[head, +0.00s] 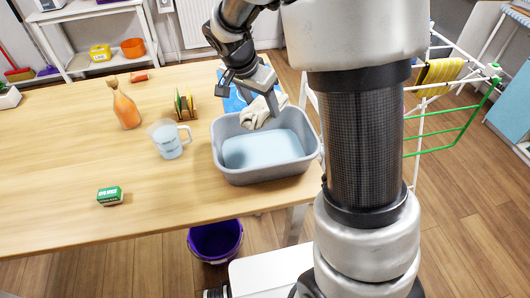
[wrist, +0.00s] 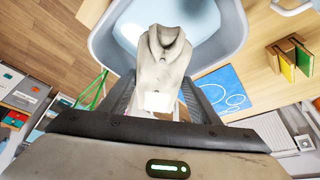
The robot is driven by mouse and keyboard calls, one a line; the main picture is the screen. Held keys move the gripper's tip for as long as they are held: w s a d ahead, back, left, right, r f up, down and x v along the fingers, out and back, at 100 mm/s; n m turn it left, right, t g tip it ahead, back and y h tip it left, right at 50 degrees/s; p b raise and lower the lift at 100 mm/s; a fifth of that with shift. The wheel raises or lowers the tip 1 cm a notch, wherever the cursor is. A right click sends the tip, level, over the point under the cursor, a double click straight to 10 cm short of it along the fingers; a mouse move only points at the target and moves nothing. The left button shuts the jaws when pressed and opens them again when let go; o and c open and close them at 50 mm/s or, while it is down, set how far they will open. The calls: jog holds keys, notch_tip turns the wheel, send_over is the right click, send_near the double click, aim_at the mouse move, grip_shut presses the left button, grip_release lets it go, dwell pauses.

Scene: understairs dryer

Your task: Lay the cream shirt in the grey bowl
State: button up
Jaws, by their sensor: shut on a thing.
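The cream shirt (head: 262,113) is a bunched cloth hanging from my gripper (head: 272,100) at the back rim of the grey bowl (head: 262,173). In the wrist view the shirt (wrist: 162,60) is pinched between the fingers of my gripper (wrist: 158,100) and reaches over the bowl (wrist: 233,40). The bowl is a wide grey basin with a light blue inside, near the table's right end. My gripper is shut on the shirt. I cannot tell whether the shirt touches the rim.
A measuring jug (head: 168,140) stands just left of the bowl. Behind it are a small rack (head: 185,106) and an orange bottle (head: 126,107). A green box (head: 110,195) lies near the front edge. A blue sheet (head: 232,92) lies behind the bowl. The table's left side is mostly clear.

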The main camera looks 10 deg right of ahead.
notch_tip(320, 180, down, 8)
jog(key=m+g+h+b, duration=0.1)
jog(key=m+g, duration=0.2)
jog(key=m, duration=0.5)
jog(key=b, duration=0.2)
send_near(267, 155)
jog(key=x, duration=0.5)
jog(key=shift+f, duration=0.1)
jog(key=o, duration=1.1)
